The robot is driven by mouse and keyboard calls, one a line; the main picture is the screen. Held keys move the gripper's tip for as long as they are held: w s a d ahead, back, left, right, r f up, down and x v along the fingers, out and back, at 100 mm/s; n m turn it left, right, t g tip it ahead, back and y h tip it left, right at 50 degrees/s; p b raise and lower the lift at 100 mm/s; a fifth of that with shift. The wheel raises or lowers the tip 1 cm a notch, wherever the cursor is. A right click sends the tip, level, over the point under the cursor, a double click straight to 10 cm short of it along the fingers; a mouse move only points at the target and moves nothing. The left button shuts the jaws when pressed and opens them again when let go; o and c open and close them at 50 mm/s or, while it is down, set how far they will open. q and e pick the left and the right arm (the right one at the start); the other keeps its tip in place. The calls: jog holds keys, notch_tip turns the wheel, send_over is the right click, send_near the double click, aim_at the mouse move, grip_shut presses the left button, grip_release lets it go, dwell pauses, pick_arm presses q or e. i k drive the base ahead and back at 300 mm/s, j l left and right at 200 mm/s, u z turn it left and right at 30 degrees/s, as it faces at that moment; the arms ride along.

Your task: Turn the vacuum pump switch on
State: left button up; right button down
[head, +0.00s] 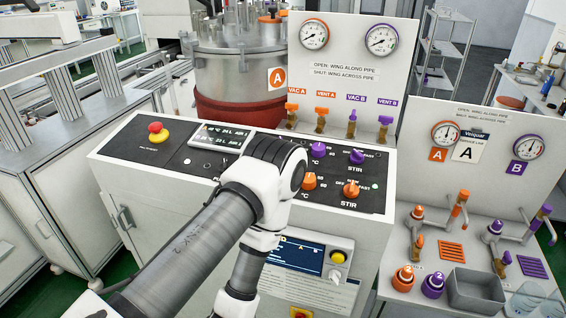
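I cannot make out a label that names the vacuum pump switch. The black control panel (190,150) carries a red and yellow stop button (158,132), purple knobs (318,150) and orange knobs (309,181), one marked STIR. Below it, a lower front panel has a blue display (300,255) and a yellow round button (338,257). An arm of mine reaches in from the lower left and bends over the middle of the console, hiding part of both panels. Neither gripper shows.
Two gauges (314,35) and orange and purple wing valves (292,113) stand behind the panel. A steel vessel (240,70) stands at the back. At right, a bench holds pipe valves (457,215), an orange cap (403,279) and a grey tray (476,292).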

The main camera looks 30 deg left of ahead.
aim_at(225, 165)
jog(key=u, duration=1.35)
